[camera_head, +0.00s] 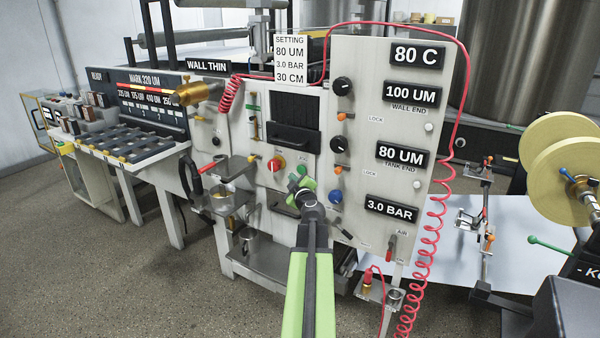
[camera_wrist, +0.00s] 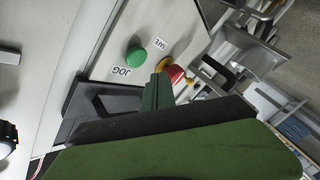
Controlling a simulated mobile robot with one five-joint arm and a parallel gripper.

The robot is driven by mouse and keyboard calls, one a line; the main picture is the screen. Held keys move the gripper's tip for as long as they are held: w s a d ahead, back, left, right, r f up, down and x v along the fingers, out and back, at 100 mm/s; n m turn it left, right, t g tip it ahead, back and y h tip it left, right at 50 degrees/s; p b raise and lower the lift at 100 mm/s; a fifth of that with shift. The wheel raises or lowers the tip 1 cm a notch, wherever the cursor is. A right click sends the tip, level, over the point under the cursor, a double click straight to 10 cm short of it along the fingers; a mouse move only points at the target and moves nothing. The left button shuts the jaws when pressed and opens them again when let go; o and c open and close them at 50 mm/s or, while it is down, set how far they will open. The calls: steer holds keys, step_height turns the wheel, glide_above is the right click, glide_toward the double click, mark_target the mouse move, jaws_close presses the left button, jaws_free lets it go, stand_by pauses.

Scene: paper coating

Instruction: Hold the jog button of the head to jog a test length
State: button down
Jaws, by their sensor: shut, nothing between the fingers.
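The jog button is a round green cap (camera_wrist: 135,56) on the pale panel in the wrist view, next to a JOG label (camera_wrist: 121,71). My gripper (camera_wrist: 157,84) is shut and empty, its green fingers pointing at the panel beside the button. In that view a gap shows between fingertips and button; the depth is hard to judge.
A red knob on a yellow base (camera_head: 274,164) is just left of my gripper; it also shows in the wrist view (camera_wrist: 175,74). A blue knob (camera_head: 335,197) is to the right. A red coiled hose (camera_head: 433,235) hangs by the panel's right edge. A dark handle (camera_head: 284,211) is below.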

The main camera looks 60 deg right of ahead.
mark_target(297, 170)
steer(key=shift+d, duration=1.35)
stand_by(0.9)
steer(key=shift+d, duration=0.4)
steer(key=shift+d, duration=0.5)
stand_by(0.5)
stand_by(4.0)
steer(key=shift+a, duration=0.95)
